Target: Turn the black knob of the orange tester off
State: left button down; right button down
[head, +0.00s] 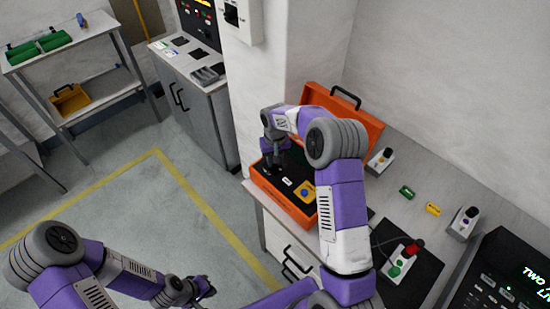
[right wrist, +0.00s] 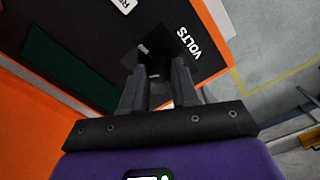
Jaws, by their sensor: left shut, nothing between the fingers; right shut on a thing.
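The orange tester (head: 268,191) is an open case on the grey counter in the head view, its lid raised behind it. Its black panel also shows in the right wrist view (right wrist: 92,35), with a "VOLTS" label and a dark green strip. My right gripper (head: 274,166) reaches down over the left part of the panel. In the right wrist view its fingers (right wrist: 155,78) are shut on the black knob (right wrist: 150,48), close to the label. The knob is partly hidden by the fingers, and its pointer setting cannot be read. My left gripper (head: 205,288) is shut and empty, low over the floor.
On the counter right of the tester are a green block (head: 407,192), a yellow block (head: 433,209), small switch boxes (head: 463,223) and a box with a red knob (head: 403,260). A shelf table (head: 70,62) stands far left. The floor between is clear.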

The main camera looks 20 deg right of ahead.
jog(key=n+p, duration=0.1)
jog(key=n, duration=0.4)
jog(key=shift+n, duration=0.3)
jog(key=n+p, duration=0.1)
jog(key=n, duration=0.5)
jog(key=n+p, duration=0.1)
jog(key=n, duration=0.5)
jog(key=shift+n, duration=0.3)
jog(key=n+p, duration=0.1)
jog(key=n, duration=0.4)
jog(key=shift+n, duration=0.4)
jog(key=c, duration=0.8)
grip_release()
jog(key=shift+c, duration=0.2)
